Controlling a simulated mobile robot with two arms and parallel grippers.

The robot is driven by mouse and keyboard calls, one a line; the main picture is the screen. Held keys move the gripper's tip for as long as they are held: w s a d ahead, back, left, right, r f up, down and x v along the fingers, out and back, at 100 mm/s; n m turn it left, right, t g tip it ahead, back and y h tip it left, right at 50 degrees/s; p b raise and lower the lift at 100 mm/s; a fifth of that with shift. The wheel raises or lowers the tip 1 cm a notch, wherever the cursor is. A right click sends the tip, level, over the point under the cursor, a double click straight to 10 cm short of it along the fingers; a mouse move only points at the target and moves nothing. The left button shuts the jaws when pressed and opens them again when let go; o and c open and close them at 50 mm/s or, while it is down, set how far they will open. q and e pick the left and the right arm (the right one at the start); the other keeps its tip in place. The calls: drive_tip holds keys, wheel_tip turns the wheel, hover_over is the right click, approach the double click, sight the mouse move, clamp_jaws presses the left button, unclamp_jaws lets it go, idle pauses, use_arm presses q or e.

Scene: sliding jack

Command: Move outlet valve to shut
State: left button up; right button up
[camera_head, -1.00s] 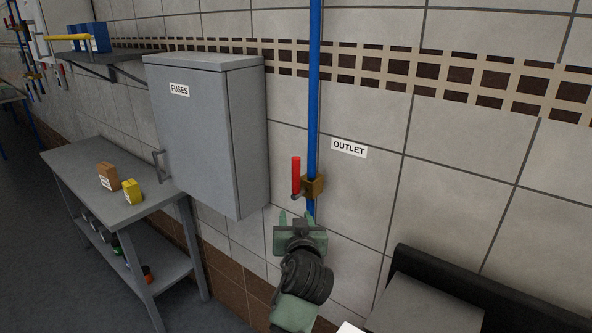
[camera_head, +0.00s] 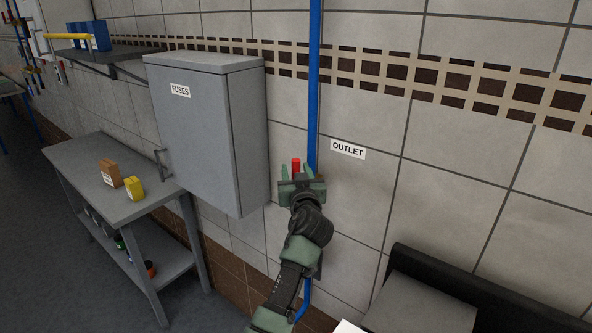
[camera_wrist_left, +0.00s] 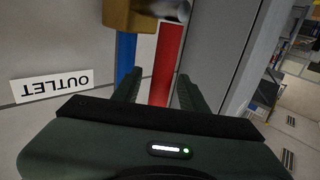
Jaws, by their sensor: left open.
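The outlet valve's red handle (camera_head: 296,164) stands upright beside the blue pipe (camera_head: 313,90) on the wall. The rest of the handle and the brass valve body are hidden behind my gripper in the head view. My left gripper (camera_head: 302,178) is in front of the valve with its fingers open. In the left wrist view the red handle (camera_wrist_left: 167,62) lies between the two open fingers (camera_wrist_left: 158,90), nearer the left one; I cannot tell whether they touch. The brass body (camera_wrist_left: 128,16) and the blue pipe (camera_wrist_left: 126,55) show there too. My right gripper is not in view.
An OUTLET label (camera_head: 348,149) is on the wall right of the pipe. A grey FUSES cabinet (camera_head: 190,135) juts out close on the left. A grey table (camera_head: 95,190) with small boxes stands farther left. A dark-backed grey object (camera_head: 425,300) is at lower right.

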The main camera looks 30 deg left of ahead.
use_arm(q)
clamp_jaws()
idle(1.4)
